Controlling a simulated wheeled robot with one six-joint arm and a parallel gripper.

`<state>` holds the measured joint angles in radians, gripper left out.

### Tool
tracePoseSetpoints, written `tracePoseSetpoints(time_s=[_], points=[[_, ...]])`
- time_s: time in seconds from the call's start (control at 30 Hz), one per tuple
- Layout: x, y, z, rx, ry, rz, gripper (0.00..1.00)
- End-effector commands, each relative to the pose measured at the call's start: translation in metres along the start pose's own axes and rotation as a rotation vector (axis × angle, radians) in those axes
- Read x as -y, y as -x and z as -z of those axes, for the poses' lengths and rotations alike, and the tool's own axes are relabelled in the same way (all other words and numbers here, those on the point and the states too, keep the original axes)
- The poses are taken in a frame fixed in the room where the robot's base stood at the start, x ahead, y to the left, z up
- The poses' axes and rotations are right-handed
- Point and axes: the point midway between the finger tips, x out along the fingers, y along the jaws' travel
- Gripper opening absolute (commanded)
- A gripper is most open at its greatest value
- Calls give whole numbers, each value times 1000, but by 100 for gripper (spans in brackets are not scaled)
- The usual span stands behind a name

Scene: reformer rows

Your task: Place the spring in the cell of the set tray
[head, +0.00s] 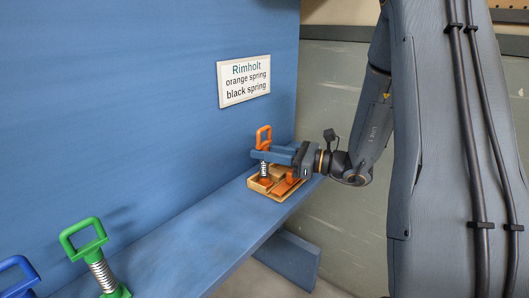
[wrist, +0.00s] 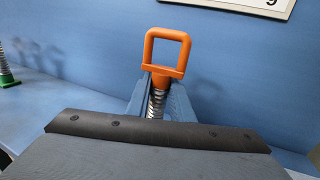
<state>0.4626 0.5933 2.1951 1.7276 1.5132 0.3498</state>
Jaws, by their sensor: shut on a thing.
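The orange spring (head: 264,138) stands about upright, with an orange loop handle above a silver coil. It also shows in the wrist view (wrist: 167,68), with the handle above the fingers. My gripper (head: 262,156) is shut on it around the coil, just below the handle; both fingers flank the coil in the wrist view (wrist: 158,98). The set tray (head: 270,195) is a small wooden tray on the blue shelf, directly under the spring. Orange also shows at the tray's right side, partly hidden by my gripper. I cannot tell whether the spring's base touches the cell floor.
A green spring (head: 84,236) and a blue spring (head: 20,272) stand at the near left of the shelf (head: 190,228). A white sign (head: 244,81) reading "Rimholt orange spring black spring" hangs on the blue wall. The shelf between the green spring and tray is clear.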

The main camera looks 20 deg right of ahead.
Motion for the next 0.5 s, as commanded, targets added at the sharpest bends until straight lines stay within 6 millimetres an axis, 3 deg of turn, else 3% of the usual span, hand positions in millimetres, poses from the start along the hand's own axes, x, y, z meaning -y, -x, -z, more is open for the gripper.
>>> tracePoseSetpoints(time_s=[0.23,0.27,0.33,0.5], points=[[0,0,2,0,1,0,0],[0,0,2,0,1,0,25],[0,0,1,0,1,0,37],[0,0,1,0,1,0,39]])
